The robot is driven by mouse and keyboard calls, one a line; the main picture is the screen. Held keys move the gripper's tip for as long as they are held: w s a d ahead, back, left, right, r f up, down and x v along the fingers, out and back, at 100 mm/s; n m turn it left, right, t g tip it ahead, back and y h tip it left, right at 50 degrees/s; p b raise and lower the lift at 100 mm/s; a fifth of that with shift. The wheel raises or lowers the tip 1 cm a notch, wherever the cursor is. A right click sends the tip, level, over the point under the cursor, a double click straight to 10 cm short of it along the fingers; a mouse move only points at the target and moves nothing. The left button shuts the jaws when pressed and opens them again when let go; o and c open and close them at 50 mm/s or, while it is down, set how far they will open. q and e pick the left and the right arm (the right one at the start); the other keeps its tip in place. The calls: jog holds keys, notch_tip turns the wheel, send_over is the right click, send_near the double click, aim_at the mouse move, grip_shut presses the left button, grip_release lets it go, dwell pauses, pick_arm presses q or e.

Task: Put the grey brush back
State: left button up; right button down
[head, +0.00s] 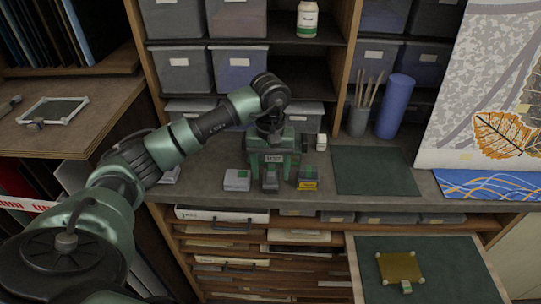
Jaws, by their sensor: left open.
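A grey cup (358,121) holding several upright brushes (366,92) stands at the back of the worktop, left of a blue cylinder. The brush handles look pale and wooden. I cannot pick out a grey brush among them or elsewhere. My left arm reaches in from the left. I see nothing held. My right gripper is not in view.
Small boxes (236,180) stand along the worktop front. A dark green mat (375,170) lies clear to their right. The blue cylinder (396,106) and a patterned panel (490,90) stand farther right. Grey bins (238,68) fill the shelves behind. Below, a drawer (440,262) is pulled out.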

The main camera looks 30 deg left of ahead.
aim_at(271, 171)
pick_arm(q)
notch_tip(271, 171, up, 7)
jog(key=shift+r+b, duration=0.1)
jog(key=shift+b, duration=0.85)
jog(key=shift+r, duration=0.7)
